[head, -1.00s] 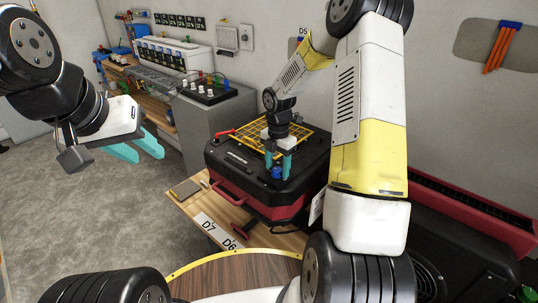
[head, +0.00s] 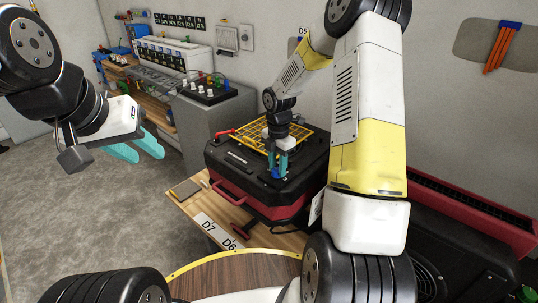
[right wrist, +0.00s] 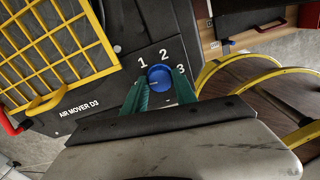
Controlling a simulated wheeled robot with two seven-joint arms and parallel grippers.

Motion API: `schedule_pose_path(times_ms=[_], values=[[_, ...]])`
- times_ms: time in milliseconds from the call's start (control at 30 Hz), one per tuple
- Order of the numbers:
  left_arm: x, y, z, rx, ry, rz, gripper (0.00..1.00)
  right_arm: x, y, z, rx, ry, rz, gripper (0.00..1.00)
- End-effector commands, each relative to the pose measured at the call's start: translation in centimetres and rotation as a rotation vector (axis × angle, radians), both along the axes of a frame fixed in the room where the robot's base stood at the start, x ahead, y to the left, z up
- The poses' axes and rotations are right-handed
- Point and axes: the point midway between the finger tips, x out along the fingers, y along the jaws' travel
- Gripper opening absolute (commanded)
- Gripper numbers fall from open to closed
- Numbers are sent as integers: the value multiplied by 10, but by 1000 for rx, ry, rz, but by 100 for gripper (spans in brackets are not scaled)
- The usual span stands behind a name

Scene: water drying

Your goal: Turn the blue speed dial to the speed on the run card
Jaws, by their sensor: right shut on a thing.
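The blue speed dial (right wrist: 159,76) sits on the black top of the air mover, with the numbers 1, 2 and 3 printed around it. My right gripper (right wrist: 158,88) is shut on the dial, one teal finger on each side. A pale mark shows on the dial's left part; which number it indicates I cannot tell. In the head view the dial (head: 277,173) shows between the right fingertips. My left gripper (head: 139,152) is open and empty, away to the left above the floor. I cannot make out a readable run card.
The air mover (head: 235,171) has a yellow grille (right wrist: 55,45) and red handles, and stands on a wooden bench (head: 188,208) marked D7 and D6. A round wooden table (head: 235,277) is in front. A grey cabinet (head: 202,122) stands behind. Floor at left is clear.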

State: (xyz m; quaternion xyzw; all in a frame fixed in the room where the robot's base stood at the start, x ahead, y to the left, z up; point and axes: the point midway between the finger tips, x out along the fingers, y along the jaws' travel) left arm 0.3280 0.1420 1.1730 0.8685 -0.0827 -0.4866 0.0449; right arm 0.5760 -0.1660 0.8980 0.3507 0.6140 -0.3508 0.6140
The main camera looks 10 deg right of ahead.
Motion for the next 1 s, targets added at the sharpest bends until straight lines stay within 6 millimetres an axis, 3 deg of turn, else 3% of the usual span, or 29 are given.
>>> schedule_pose_path(times_ms=[1000], values=[[0, 0, 0, 0, 0, 0, 36, 0, 1, 0, 1, -2, -938, 0]])
